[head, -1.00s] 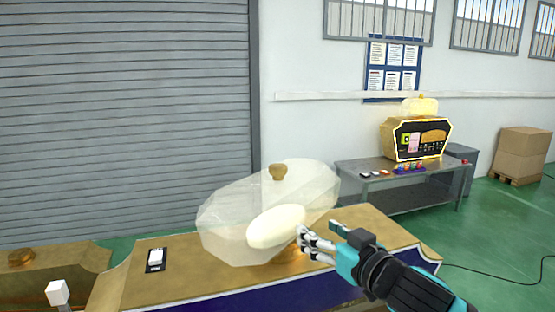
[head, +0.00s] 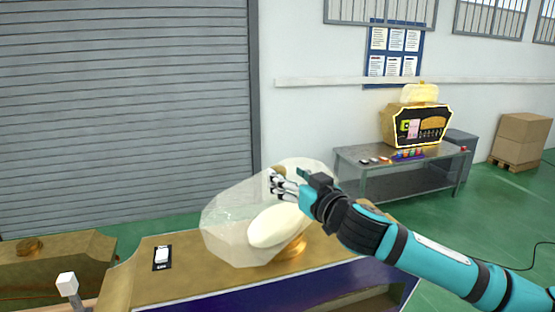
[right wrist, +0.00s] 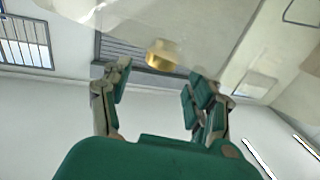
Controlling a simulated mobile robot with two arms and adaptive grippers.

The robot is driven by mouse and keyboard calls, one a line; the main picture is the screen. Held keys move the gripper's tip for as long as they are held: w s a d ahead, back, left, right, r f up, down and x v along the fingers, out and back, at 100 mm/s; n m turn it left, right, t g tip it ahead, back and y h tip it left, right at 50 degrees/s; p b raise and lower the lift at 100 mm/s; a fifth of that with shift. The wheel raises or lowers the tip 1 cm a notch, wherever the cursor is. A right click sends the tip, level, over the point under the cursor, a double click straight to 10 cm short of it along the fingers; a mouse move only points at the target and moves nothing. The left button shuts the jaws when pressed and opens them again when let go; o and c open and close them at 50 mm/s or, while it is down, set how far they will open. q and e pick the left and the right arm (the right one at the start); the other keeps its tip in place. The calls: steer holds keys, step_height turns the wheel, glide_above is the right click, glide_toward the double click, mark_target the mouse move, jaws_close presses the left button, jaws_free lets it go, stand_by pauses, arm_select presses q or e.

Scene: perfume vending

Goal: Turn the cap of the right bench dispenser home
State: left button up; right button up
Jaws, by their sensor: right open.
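A large clear faceted bottle (head: 222,228) with a cream oval label (head: 275,225) lies tilted on the gold-topped bench (head: 205,286). Its gold cap (head: 279,170) is on top, partly behind my right gripper (head: 273,183). In the right wrist view, the cap (right wrist: 163,53) shows beyond and between the spread fingers of the right gripper (right wrist: 157,73). The gripper is open, and I see no finger closed on the cap. My left gripper is not in view.
A black and white switch (head: 162,257) is on the bench left of the bottle. A grey table (head: 400,171) with a gold machine (head: 415,127) stands farther back.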

mark_target(282, 172)
steer(key=p+x, duration=0.1)
steer(key=x, duration=0.4)
steer(key=shift+w+a+p, duration=0.1)
steer(key=shift+w+p, duration=0.05)
steer(key=shift+p, duration=0.15)
